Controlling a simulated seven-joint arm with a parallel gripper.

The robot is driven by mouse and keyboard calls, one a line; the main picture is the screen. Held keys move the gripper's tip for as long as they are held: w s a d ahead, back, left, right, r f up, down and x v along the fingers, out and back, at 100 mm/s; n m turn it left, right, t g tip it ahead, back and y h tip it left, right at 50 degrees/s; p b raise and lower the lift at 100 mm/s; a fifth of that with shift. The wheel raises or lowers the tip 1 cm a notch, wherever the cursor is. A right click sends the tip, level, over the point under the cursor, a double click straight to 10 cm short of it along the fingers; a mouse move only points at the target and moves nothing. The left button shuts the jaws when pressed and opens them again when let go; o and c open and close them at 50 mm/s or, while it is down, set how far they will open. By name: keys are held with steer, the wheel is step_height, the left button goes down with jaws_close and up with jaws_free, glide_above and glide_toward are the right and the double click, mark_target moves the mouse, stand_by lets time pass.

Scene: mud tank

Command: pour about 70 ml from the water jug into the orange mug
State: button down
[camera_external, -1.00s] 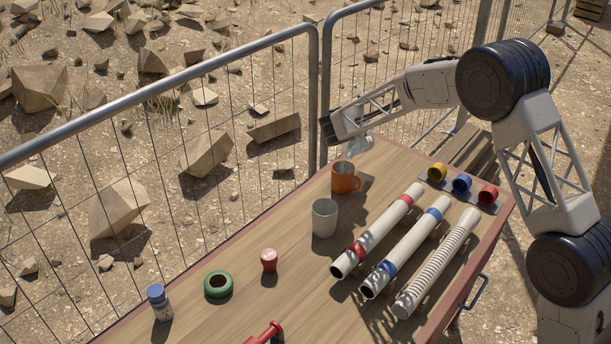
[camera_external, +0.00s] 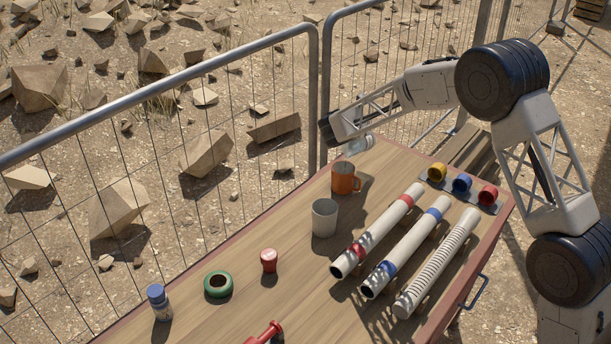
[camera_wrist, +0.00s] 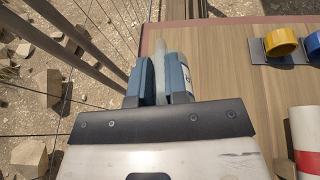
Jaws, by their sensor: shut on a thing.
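The orange mug (camera_external: 344,179) stands upright near the far edge of the table, its handle to the right. The water jug (camera_external: 360,145) is a small clear vessel held in the air just above and behind the mug. It looks tilted, with its lower-left part near the mug's rim. My gripper (camera_wrist: 164,76) is shut on the jug. In the wrist view, a pale strip of the jug (camera_wrist: 158,68) shows between the blue fingers. The fingers and wrist hide most of it there, and the mug is hidden. I cannot make out the water level or a stream.
A grey cup (camera_external: 324,218) stands in front of the orange mug. Long pipes (camera_external: 408,240) lie to the right, beside yellow, blue and red rings (camera_external: 462,184). A wire fence (camera_external: 250,110) runs behind the table. A red-lidded jar (camera_external: 269,261) stands front left.

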steer(key=shift+w+d+f+g+y, duration=0.4)
steer(key=shift+w+f+g, duration=0.05)
steer(key=shift+w+g, duration=0.05)
steer(key=shift+w+d+f+g+y, duration=0.2)
steer(key=shift+w+f+g+y, duration=0.1)
steer(key=shift+f+g, duration=0.1)
steer(key=shift+w+d+f+g+y, duration=0.2)
steer(key=shift+f+g+y, duration=0.1)
steer(key=shift+f+g, duration=0.1)
steer(key=shift+w+f, duration=0.1)
steer(key=shift+f, duration=0.1)
steer(key=shift+w+d+f+g+y, duration=0.35)
steer(key=shift+f+g+y, duration=0.25)
steer(key=shift+g, duration=0.1)
steer(key=shift+w+d+f, duration=0.1)
steer(key=shift+w, duration=0.05)
stand_by(0.6)
